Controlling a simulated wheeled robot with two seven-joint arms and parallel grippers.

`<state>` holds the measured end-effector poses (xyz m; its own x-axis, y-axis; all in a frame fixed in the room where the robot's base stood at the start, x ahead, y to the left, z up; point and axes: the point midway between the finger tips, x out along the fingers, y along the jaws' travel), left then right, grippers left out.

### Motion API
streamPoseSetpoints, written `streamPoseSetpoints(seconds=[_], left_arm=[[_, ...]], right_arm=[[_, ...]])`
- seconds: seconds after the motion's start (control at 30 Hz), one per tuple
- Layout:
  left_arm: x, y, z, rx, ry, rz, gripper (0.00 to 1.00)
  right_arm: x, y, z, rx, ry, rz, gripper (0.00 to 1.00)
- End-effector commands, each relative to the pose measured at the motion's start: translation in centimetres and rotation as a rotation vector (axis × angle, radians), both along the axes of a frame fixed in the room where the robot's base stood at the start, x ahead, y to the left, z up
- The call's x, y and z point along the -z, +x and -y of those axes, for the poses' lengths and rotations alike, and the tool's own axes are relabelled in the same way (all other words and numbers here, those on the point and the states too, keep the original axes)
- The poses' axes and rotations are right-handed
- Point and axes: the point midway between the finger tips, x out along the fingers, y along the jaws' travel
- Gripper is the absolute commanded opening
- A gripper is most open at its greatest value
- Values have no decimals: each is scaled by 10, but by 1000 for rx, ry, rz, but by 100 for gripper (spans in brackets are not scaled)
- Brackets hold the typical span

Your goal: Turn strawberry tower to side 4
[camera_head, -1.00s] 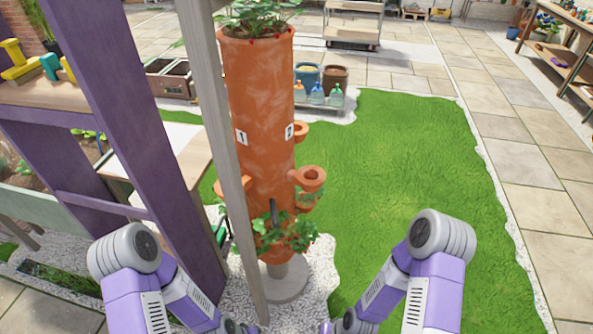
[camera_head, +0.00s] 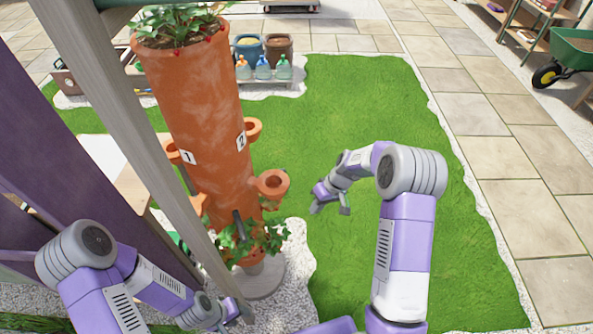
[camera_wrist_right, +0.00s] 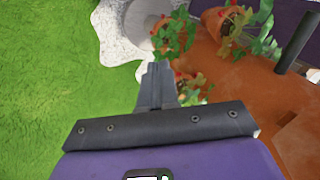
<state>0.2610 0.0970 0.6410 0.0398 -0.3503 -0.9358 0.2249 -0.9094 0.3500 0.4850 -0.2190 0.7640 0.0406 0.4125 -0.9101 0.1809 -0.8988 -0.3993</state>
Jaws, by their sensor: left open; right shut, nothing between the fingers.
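The strawberry tower (camera_head: 205,125) is a tall terracotta cylinder with side pockets and leafy plants at top and bottom. Label 1 (camera_head: 190,157) is on its left face and label 2 (camera_head: 241,141) on its right face. My right gripper (camera_head: 318,208) is to the right of the tower, apart from its pockets. In the right wrist view its fingers (camera_wrist_right: 158,84) are shut and empty, with the tower (camera_wrist_right: 240,95) to the right. My left gripper (camera_head: 240,312) is low, in front of the tower's foot; it is open, its fingers small in view.
A grey post (camera_head: 140,130) stands close in front of the tower on the left, beside a purple frame (camera_head: 45,150). Bottles and pots (camera_head: 263,60) stand behind. Grass (camera_head: 400,130) to the right is open, and a green wheelbarrow (camera_head: 575,55) stands far right.

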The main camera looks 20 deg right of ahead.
Motion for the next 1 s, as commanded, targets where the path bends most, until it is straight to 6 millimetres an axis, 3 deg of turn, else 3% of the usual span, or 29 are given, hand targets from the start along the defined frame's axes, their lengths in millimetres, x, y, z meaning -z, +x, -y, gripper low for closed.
streamPoseSetpoints(seconds=[0.03, 0.2, 0.3, 0.4, 0.57, 1.0], left_arm=[[-5, 0, 0, 0, 0, 1, 43], [-12, 0, 0, 0, 0, 1, 43], [-14, 0, 0, 0, 0, 1, 43], [-15, 0, 0, 0, 0, 1, 43], [-12, 0, 0, 0, 0, 1, 43], [12, 0, 0, 0, 0, 1, 43]], right_arm=[[-39, 20, 11, -47, 26, 52, 0], [-139, 49, 31, -224, 118, 186, 0], [-179, 53, 37, -304, 150, 245, 0], [-200, 53, 39, -351, 168, 279, 0], [-199, 53, 34, -374, 178, 290, 0], [-126, 62, -19, -373, 178, 286, 0]])
